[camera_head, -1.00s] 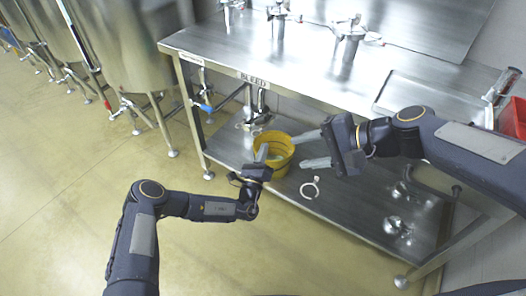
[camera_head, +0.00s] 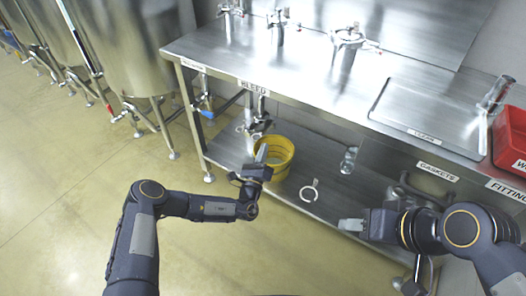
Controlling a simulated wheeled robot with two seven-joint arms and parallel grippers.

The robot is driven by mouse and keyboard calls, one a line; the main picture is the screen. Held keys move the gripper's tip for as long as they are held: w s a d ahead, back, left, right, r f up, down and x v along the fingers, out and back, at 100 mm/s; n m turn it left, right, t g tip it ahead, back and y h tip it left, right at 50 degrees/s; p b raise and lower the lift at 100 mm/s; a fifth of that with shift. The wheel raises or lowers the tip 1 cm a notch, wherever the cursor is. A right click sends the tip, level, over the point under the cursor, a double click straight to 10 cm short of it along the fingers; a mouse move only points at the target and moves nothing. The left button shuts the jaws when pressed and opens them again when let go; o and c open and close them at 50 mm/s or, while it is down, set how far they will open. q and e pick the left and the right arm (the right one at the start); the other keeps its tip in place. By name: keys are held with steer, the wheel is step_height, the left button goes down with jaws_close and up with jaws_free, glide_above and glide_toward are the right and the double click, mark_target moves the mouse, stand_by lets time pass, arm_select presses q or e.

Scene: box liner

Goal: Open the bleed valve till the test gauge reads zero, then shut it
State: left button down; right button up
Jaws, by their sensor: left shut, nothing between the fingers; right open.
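A "BLEED" label (camera_head: 252,86) is on the bench's front edge. Below it hangs a metal valve fitting (camera_head: 260,114), above and behind a yellow bucket (camera_head: 280,168). Whether the valve is open cannot be told. A blue-handled valve (camera_head: 205,108) hangs further left. No gauge face can be read. My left gripper (camera_head: 262,155) is shut and empty, pointing up in front of the bucket's left side, below the bleed fitting. My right gripper (camera_head: 345,225) is open and empty at the lower right, in front of the lower shelf, well away from the valve.
The steel bench (camera_head: 300,80) carries several metal fittings, a tray (camera_head: 425,110) and a red bin (camera_head: 512,135) at right. The lower shelf (camera_head: 300,205) holds a pale ring (camera_head: 309,192) and glassware (camera_head: 349,160). Steel tanks (camera_head: 120,45) stand left. The floor at left is clear.

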steer(key=shift+s+d+f, duration=0.1)
steer(key=shift+s+d, duration=0.15)
steer(key=shift+s, duration=0.1)
steer(key=shift+r+p, duration=0.6)
steer(key=shift+p, duration=0.15)
steer(key=shift+d+r+p, duration=0.15)
steer(key=shift+r+p, duration=0.2)
stand_by(1.4)
